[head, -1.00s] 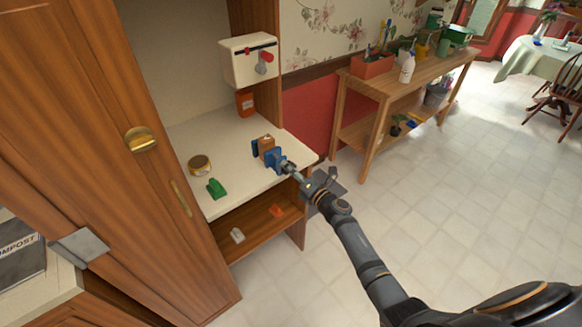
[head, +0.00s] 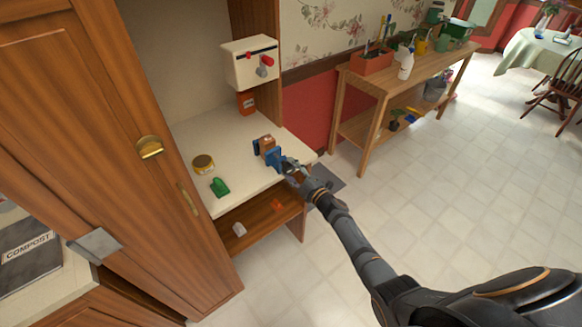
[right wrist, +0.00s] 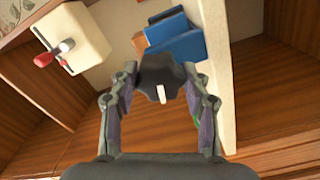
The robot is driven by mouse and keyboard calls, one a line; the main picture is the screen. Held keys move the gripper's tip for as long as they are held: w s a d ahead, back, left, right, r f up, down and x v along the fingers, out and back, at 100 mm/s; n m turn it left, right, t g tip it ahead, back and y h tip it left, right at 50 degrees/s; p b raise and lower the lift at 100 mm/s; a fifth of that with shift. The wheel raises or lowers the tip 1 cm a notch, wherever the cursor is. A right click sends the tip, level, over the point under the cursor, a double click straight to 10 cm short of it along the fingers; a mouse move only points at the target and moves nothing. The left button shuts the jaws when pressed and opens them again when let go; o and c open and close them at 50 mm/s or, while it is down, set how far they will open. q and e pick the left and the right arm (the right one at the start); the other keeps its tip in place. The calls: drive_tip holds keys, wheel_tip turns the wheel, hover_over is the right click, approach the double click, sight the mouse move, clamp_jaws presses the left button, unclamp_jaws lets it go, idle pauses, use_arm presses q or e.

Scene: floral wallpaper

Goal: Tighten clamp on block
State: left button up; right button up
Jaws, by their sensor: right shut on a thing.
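The blue clamp (head: 275,157) sits at the front right of the cream counter, with its jaws around a brown wooden block (head: 265,143). In the right wrist view the clamp's blue body (right wrist: 180,38) is ahead of my fingers, and a little of the block (right wrist: 139,42) shows beside it. My right gripper (head: 291,170) is at the clamp's near end. In the right wrist view its two fingers are on either side of the clamp's dark knob (right wrist: 158,72), which carries a white mark. The fingers are shut on the knob. My left gripper is not in view.
A white box with a red knob (head: 250,63) hangs above. A cabinet door (head: 85,130) stands at left. Open floor (head: 440,190) lies to the right.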

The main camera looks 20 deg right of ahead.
drive_tip(key=m+p, duration=0.1)
drive_tip(key=m, duration=0.2)
drive_tip(key=shift+m, duration=0.3)
drive_tip(key=shift+m+p, duration=0.75)
drive_tip(key=shift+m, duration=1.05)
drive_tip(key=shift+f, duration=0.1)
drive_tip(key=o, duration=1.1)
drive_tip(key=shift+o, duration=0.2)
drive_tip(key=shift+s, duration=0.1)
drive_tip(key=v, duration=1.1)
drive_tip(key=shift+s+d, duration=0.15)
drive_tip(key=shift+s, duration=0.25)
